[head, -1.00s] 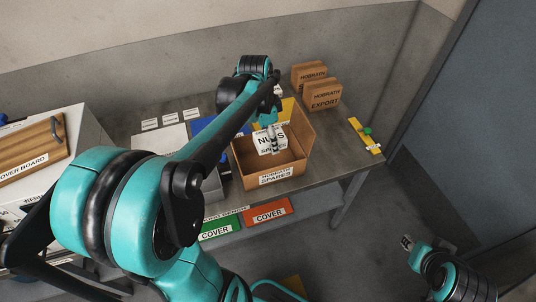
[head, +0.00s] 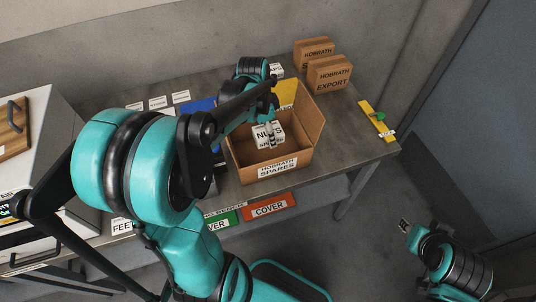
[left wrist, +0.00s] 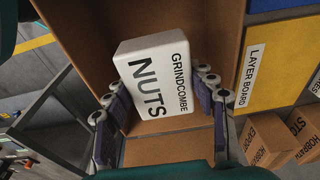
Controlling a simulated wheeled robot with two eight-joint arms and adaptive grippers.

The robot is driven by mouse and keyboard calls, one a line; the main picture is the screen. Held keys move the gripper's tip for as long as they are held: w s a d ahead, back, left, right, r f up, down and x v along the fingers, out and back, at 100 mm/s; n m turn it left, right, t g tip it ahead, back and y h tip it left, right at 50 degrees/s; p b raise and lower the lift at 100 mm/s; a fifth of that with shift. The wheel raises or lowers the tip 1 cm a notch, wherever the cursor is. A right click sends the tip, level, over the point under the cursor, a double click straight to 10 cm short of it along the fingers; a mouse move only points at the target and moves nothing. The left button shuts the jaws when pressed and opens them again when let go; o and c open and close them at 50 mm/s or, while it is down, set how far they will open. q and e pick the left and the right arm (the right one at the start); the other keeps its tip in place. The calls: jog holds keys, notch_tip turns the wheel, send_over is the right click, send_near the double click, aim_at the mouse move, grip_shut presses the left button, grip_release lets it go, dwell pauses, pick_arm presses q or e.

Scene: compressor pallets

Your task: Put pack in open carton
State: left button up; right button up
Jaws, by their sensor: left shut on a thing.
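The pack is a white box (left wrist: 156,83) marked "GRINDCOMBE NUTS" in the left wrist view; in the head view the pack (head: 262,133) shows within the carton's outline. My left gripper (left wrist: 164,112) is shut on the pack, with a finger on each side of it. The open carton (head: 275,168) is brown cardboard, labelled "HOBRATH SPARES", on the bench. The gripper and pack are over or inside its opening; the pack's height above the carton floor is hard to tell. My right gripper (head: 405,226) is low at the right, away from the bench; its jaw opening is too small to judge.
Closed brown cartons (head: 329,73) stand behind the open one. A yellow layer board (left wrist: 277,64) lies beside it. Green and red cover bins (head: 269,207) sit below the front edge.

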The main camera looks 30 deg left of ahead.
aim_at(269, 154)
pick_arm(q)
notch_tip(269, 154, down, 9)
jog(key=b, duration=0.3)
jog(key=shift+f+b, duration=0.15)
jog(key=shift+b, duration=0.15)
jog(key=o, duration=1.2)
jog(key=shift+o, duration=0.2)
